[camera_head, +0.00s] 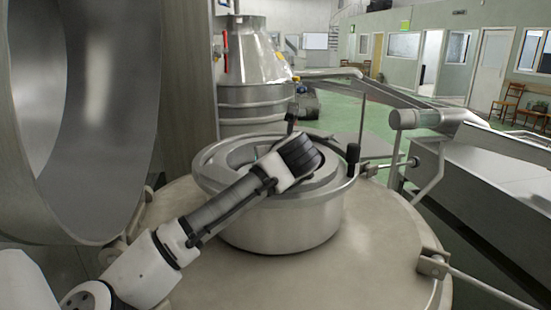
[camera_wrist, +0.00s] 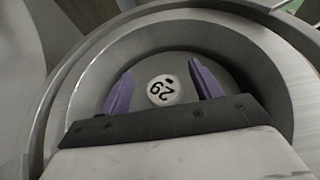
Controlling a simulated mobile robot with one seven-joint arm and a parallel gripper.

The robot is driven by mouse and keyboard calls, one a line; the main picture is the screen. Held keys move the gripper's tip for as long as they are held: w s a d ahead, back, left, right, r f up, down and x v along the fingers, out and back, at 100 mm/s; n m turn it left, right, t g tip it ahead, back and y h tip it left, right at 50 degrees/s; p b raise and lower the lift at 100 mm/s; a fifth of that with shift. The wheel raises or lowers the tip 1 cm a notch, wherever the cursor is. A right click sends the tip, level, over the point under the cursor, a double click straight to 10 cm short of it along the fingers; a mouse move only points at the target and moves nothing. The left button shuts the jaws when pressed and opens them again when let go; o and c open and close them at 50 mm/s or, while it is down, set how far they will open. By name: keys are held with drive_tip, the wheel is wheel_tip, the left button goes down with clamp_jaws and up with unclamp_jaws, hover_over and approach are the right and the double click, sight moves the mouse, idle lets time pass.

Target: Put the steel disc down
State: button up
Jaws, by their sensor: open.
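A small pale round disc (camera_wrist: 162,90) with black characters, like 62 or 29, shows in the wrist view; I take it to be the steel disc. It appears between the two purple fingers of my gripper (camera_wrist: 160,66), with a gap on each side. The fingers are open and touch nothing that I can see. They are inside the round steel opening (camera_wrist: 268,42); I cannot tell how far above its floor the disc is. In the head view my arm reaches over this steel collar (camera_head: 280,228), and its wrist hides the fingers and the disc.
A large steel drum (camera_head: 110,110) is close on the left. A steel vessel (camera_head: 255,95) stands behind. A railing and steel trough (camera_head: 500,165) lie right.

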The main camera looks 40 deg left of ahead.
drive_tip(key=v, duration=1.2)
drive_tip(key=shift+w+r, duration=0.1)
